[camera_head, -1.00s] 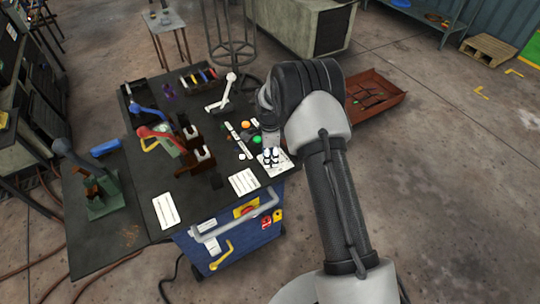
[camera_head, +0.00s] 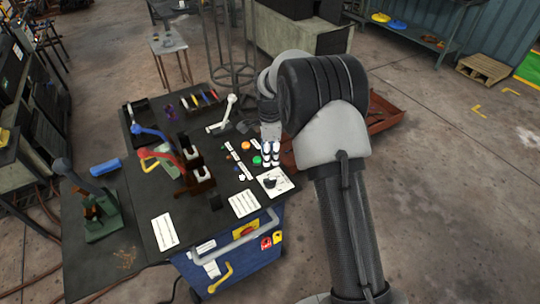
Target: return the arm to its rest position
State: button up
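My arm rises from the bottom right of the head view and bends at a dark, ribbed joint right of the workbench. My gripper (camera_head: 270,161) hangs over the right side of the dark bench top (camera_head: 225,202). Its two pale fingertips sit close together, just above a white plate (camera_head: 265,188) with a small dark part on it. I see nothing held, but the gap between the fingers is too small to judge. The forearm and joint hide part of the floor and part of a red tray (camera_head: 382,113).
The bench top holds a red-handled lever device (camera_head: 190,165), a blue lever (camera_head: 150,131), a white lever (camera_head: 225,115), several coloured buttons and white cards. A green vise-like device (camera_head: 100,212) stands at left. A wire stand (camera_head: 232,75) is behind.

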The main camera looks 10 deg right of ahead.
jog(key=s+r+n+t, duration=0.1)
jog(key=s+r+n, duration=0.3)
jog(key=s+r, duration=0.45)
jog(key=s+r+n+t, duration=0.1)
jog(key=s+r+n, duration=0.4)
jog(key=r, duration=0.6)
jog(key=s+r+n+t, duration=0.1)
jog(key=s+n, duration=0.8)
jog(key=s, duration=1.3)
jog(key=shift+s+r+n+t, duration=0.35)
jog(key=shift+n+t, duration=0.05)
jog(key=shift+t, duration=0.4)
